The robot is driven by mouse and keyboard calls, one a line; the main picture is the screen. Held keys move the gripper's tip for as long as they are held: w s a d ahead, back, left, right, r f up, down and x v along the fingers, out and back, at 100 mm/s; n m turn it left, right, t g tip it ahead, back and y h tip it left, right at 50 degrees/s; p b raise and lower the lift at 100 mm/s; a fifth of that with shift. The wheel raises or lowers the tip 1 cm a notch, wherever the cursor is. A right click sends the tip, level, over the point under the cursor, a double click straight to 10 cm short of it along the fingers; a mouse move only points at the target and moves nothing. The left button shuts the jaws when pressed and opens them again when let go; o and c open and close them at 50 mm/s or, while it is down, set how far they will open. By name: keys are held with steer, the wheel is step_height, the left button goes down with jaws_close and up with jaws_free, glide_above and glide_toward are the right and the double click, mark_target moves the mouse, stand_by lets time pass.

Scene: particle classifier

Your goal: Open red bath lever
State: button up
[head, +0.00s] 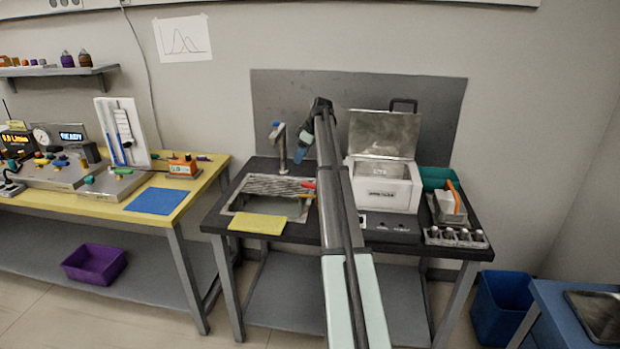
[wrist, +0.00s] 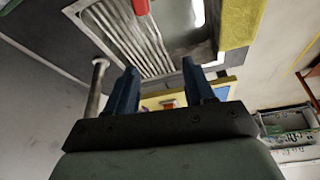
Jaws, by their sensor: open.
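A red lever (head: 308,185) shows at the right rim of the sink basin (head: 240,190), just left of my arm. An orange lever (head: 305,196) is just in front of it. In the wrist view a red piece (wrist: 141,7), probably this lever, is cut off at the top edge. My gripper (head: 301,157) is above the back of the sink, right of the tap, apart from the red lever. In the wrist view my gripper (wrist: 158,70) has its two blue fingers spread with nothing between them. My arm hides part of the bench right of the sink.
The tap (head: 281,145) stands close left of my gripper; its post (wrist: 96,88) also shows in the wrist view. A white box with its lid raised (head: 384,188) stands right of my arm. A yellow cloth (head: 257,223) lies at the sink's front. A vial rack (head: 456,238) is front right.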

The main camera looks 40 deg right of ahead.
mark_target(308, 183)
steer(key=d+f+g, duration=0.1)
steer(key=f, duration=0.3)
steer(key=d+f+g+h, duration=0.1)
steer(key=f, duration=0.3)
steer(key=f+g+h, duration=0.1)
steer(key=f, duration=0.3)
steer(key=shift+d+f+m+g, duration=0.3)
steer(key=shift+d+m+g, duration=0.1)
steer(key=shift+c, duration=0.2)
jaws_close()
stand_by(0.5)
